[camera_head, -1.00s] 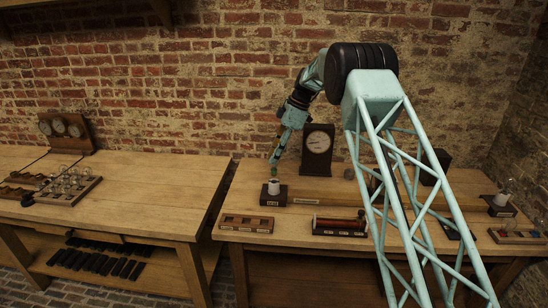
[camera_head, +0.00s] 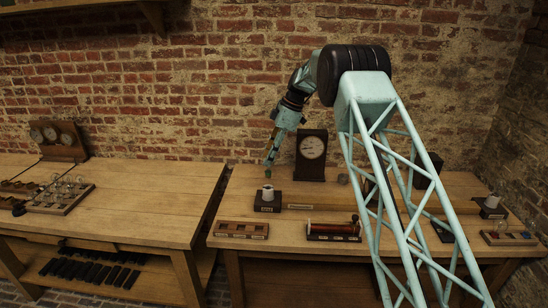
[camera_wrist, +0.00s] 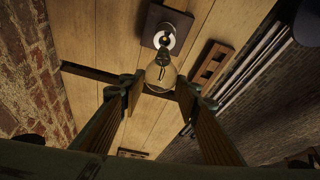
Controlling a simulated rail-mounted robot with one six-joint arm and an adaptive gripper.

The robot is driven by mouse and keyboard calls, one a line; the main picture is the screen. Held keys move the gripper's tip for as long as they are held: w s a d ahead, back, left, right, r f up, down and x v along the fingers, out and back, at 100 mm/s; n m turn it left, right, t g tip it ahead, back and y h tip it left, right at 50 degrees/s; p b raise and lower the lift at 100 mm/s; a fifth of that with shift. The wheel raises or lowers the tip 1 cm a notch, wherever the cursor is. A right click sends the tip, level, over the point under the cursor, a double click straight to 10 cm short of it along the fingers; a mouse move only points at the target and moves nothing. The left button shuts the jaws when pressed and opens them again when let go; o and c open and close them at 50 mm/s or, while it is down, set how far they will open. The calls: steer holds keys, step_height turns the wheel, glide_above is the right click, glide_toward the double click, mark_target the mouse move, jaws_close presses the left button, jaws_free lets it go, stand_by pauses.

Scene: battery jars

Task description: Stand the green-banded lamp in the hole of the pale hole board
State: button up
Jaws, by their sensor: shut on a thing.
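My gripper (camera_wrist: 158,92) is shut on a lamp with a clear glass bulb (camera_wrist: 160,75). In the head view, my gripper (camera_head: 269,160) points down over the right bench, with a small green spot (camera_head: 267,174) at its tip. The lamp hangs just above a dark block (camera_head: 267,206) with a white cylinder (camera_head: 267,191) on top. In the wrist view the lamp's narrow end points toward the white cylinder (camera_wrist: 165,36); the gap between them is hard to judge. I cannot clearly pick out the pale hole board; my arm hides part of the bench.
A clock (camera_head: 311,155) stands behind and right of the block. A slotted wooden rack (camera_head: 241,230) and a red coil (camera_head: 333,228) lie along the front. Another block (camera_head: 490,209) stands far right. The left bench carries a tray of bulbs (camera_head: 60,197), beyond a gap.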

steer(key=s+d+f+m+t, duration=0.1)
steer(key=s+d+m, duration=0.25)
steer(key=d, duration=0.35)
steer(key=s+d+f+m+t+h, duration=0.1)
steer(key=s+d+m+t, duration=0.1)
steer(key=d+m, duration=0.3)
steer(key=s+d+f+m+t, duration=0.1)
steer(key=s+d+m, duration=0.15)
steer(key=d, duration=0.55)
steer(key=s+d+m+h+b, duration=0.1)
steer(key=s+d+m, duration=0.3)
steer(key=s+d, duration=0.4)
steer(key=s+d+f+m+t+h, duration=0.1)
steer(key=s+d+m, duration=0.3)
steer(key=s+d, duration=0.4)
steer(key=shift+s+d+m+h+b, duration=0.3)
steer(key=shift+s+h, duration=0.6)
steer(key=shift+s, duration=1.9)
steer(key=shift+f, duration=0.1)
